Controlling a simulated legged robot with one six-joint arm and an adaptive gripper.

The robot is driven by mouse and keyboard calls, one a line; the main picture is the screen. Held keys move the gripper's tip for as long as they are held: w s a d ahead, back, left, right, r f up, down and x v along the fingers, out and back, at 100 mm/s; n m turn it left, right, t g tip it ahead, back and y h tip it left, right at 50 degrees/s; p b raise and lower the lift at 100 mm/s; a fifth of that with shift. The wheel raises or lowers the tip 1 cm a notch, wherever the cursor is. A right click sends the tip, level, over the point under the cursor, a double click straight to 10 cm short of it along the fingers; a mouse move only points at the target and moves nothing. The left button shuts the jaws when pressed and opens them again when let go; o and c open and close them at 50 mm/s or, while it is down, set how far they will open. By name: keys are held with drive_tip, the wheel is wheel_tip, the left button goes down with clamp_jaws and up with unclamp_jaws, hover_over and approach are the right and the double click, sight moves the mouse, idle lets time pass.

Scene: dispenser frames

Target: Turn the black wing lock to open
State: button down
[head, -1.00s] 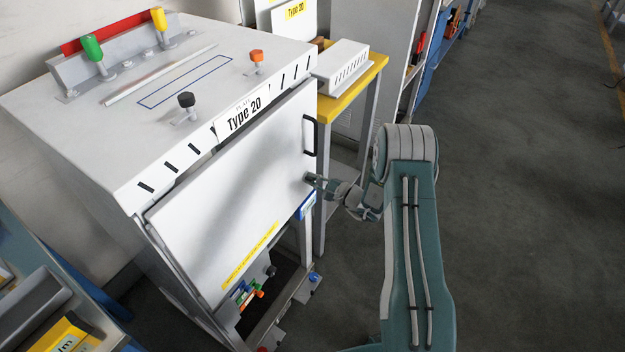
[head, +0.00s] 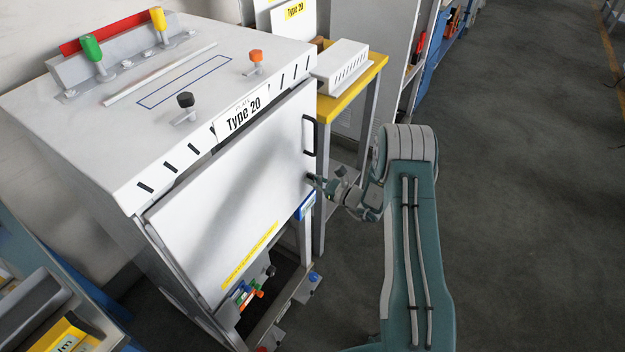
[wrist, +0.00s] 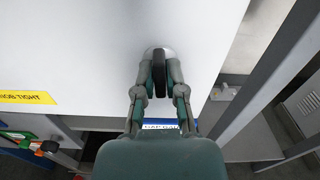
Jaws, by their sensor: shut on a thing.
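The black wing lock (wrist: 159,72) sits on a round light base near the lower right edge of the white door (head: 225,195). In the wrist view its wing stands upright in the picture between my fingers. My gripper (wrist: 160,82) is shut on the wing, with one finger on each side. In the head view my gripper (head: 316,181) is at the door's right edge, below the black door handle (head: 309,135). My fingers mostly hide the lock there. The door looks closed.
A yellow-topped table (head: 350,92) with a white vented box (head: 341,66) stands right of the cabinet. A blue label (head: 306,206) is just below my gripper. Coloured knobs (head: 248,292) are under the door. Dark floor (head: 520,200) is clear at the right.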

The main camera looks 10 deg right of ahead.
drive_tip(key=shift+s+f+m, duration=0.1)
drive_tip(key=shift+f+m, duration=0.1)
drive_tip(key=shift+m, duration=0.4)
drive_tip(key=c, duration=0.7)
unclamp_jaws()
drive_tip(key=shift+r, duration=0.1)
drive_tip(key=shift+d, duration=0.1)
drive_tip(key=v, duration=1.1)
drive_tip(key=shift+s+d, duration=0.25)
drive_tip(key=shift+d, duration=0.05)
